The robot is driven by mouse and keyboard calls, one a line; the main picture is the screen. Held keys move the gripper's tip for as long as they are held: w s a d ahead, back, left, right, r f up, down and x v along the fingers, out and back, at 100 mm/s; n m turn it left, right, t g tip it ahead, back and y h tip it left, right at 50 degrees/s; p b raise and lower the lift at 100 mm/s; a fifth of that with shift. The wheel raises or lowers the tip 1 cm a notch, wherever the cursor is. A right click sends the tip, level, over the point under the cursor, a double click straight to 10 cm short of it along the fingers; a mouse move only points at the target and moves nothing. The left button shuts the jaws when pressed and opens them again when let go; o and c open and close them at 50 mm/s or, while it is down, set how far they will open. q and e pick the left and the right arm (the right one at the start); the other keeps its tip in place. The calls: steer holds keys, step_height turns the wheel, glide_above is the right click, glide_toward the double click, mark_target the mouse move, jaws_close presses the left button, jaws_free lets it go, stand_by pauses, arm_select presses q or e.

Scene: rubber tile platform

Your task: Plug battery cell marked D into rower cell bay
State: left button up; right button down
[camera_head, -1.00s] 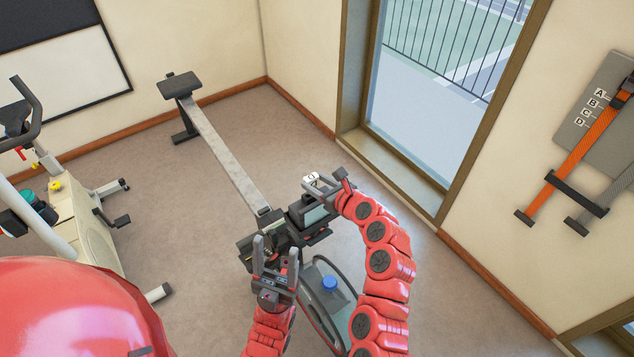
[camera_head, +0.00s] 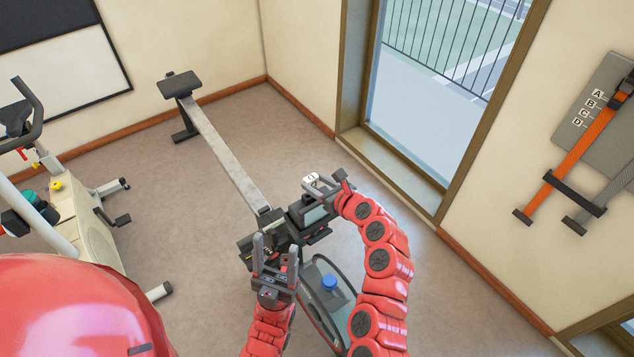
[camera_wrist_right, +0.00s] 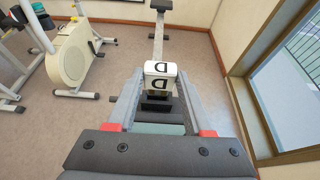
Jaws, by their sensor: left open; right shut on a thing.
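The battery cell marked D (camera_wrist_right: 160,70) is white with black D letters. It sits between the fingers of my right gripper (camera_wrist_right: 163,108), which is shut on it. In the head view my right gripper (camera_head: 325,186) holds the cell (camera_head: 311,178) over the far side of the rower's console (camera_head: 312,214). The rower (camera_head: 222,148) has a long pale rail. I cannot make out the opening of its cell bay, nor whether the cell touches the rower. My left gripper (camera_head: 274,256) is open and empty, fingers up, beside the rower's front end.
The rower's flywheel housing with a blue cap (camera_head: 329,282) lies between my arms. An exercise bike (camera_head: 85,215) stands at the left. A wall board (camera_head: 605,115) with letters A to D and orange straps hangs at the right, past a glazed door (camera_head: 440,80). Floor around the rail is clear.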

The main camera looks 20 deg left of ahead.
steer(key=shift+f+p, duration=0.3)
steer(key=shift+f, duration=1.5)
stand_by(5.7)
steer(key=shift+c, duration=1.1)
jaws_free()
